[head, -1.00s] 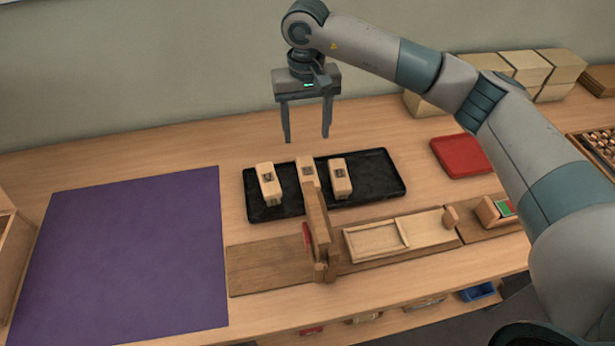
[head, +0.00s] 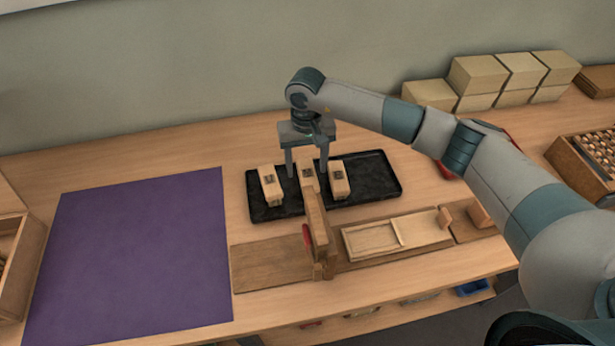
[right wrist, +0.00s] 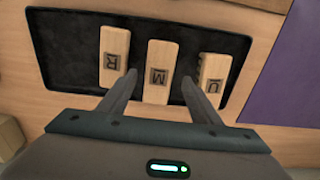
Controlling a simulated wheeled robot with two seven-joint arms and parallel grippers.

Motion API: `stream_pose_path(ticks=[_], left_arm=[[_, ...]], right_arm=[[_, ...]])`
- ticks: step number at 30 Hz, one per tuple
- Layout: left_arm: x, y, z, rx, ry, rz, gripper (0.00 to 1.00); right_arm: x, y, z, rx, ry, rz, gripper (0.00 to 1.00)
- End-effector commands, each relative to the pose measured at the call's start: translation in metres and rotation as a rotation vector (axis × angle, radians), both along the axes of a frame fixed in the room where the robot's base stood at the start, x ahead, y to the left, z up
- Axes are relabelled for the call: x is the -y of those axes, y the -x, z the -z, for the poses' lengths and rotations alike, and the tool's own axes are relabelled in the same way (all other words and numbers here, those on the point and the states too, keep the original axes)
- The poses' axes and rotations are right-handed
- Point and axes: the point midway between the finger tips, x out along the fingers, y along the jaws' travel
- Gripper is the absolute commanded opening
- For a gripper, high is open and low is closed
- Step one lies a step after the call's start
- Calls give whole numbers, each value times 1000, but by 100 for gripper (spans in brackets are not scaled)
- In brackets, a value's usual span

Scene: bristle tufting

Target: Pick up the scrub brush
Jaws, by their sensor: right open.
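Three pale wooden brush blocks lie in a black tray (head: 375,185), with a dark letter stamped on each. In the right wrist view they read R (right wrist: 113,58), M (right wrist: 159,72) and U (right wrist: 211,78). Dark bristles show at the side of the U block. I cannot tell by looks which one is the scrub brush. My right gripper (head: 307,174) is open and points down over the tray. In the right wrist view its fingertips (right wrist: 159,80) lie either side of the M block, without clear contact. My left gripper is out of view.
A wooden upright (head: 318,230) with a red disc stands just in front of the tray. A wooden fixture board (head: 265,268) runs along the front. A purple mat (head: 135,255) lies left. Stacked pale boxes (head: 475,78) and a compartment box (head: 572,165) are at the right.

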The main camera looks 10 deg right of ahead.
Motion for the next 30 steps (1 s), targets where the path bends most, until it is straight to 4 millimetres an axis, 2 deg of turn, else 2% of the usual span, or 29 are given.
stream_pose_path(ticks=[12, 21, 25, 30], left_arm=[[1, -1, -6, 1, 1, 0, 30], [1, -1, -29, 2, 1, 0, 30], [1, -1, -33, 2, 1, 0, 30], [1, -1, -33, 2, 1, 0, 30]], right_arm=[[0, 1, 4, -2, 0, 1, 58], [2, 6, 33, -4, 0, 3, 58], [2, 5, 47, -3, 0, 2, 58], [2, 4, 52, 0, 0, 1, 58]])
